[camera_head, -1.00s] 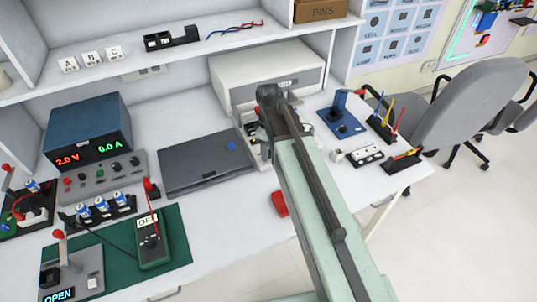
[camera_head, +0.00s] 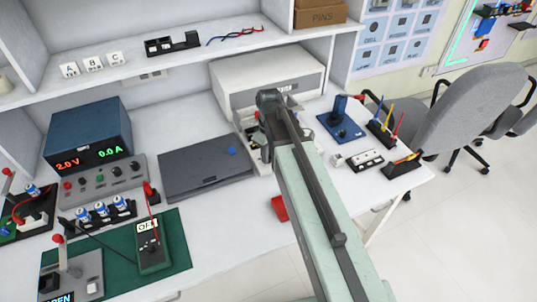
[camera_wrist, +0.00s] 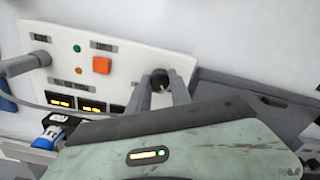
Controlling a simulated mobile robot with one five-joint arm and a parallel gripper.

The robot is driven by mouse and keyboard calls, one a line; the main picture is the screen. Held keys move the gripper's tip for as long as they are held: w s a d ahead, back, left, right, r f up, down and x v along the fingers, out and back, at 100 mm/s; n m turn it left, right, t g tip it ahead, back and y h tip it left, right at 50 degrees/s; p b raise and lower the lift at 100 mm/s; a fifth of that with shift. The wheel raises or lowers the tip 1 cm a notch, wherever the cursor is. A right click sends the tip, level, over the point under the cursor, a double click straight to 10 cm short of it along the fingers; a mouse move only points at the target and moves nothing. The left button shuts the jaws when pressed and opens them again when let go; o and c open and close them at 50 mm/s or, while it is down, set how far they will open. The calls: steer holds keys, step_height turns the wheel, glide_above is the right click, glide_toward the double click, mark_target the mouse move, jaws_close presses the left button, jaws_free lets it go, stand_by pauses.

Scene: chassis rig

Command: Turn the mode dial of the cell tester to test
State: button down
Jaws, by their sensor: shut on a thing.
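The cell tester seems to be the white box (camera_head: 262,72) at the back of the bench in the head view. In the wrist view its white front panel (camera_wrist: 128,55) carries an orange square button, small lamps and lit displays. The dark round mode dial (camera_wrist: 159,77) sits at the panel's right part. My gripper (camera_wrist: 161,84) is shut on the dial, one finger on each side. Its labels are too small to read, so the dial's setting cannot be told. In the head view my arm hides the dial and fingertips.
A grey closed laptop-like case (camera_head: 205,172) lies left of my arm. A blue stand (camera_head: 340,125) and a white block strip (camera_head: 366,160) stand to the right. A red object (camera_head: 280,208) lies near the front edge. A grey chair (camera_head: 475,110) stands at the right.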

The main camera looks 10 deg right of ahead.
steer(key=m, duration=0.6)
steer(key=shift+m, duration=0.4)
stand_by(0.4)
steer(key=c, duration=1.2)
jaws_free()
steer(key=shift+o, duration=0.2)
step_height(320, 180, up, 8)
steer(key=p, duration=0.8)
steer(key=shift+f, duration=0.15)
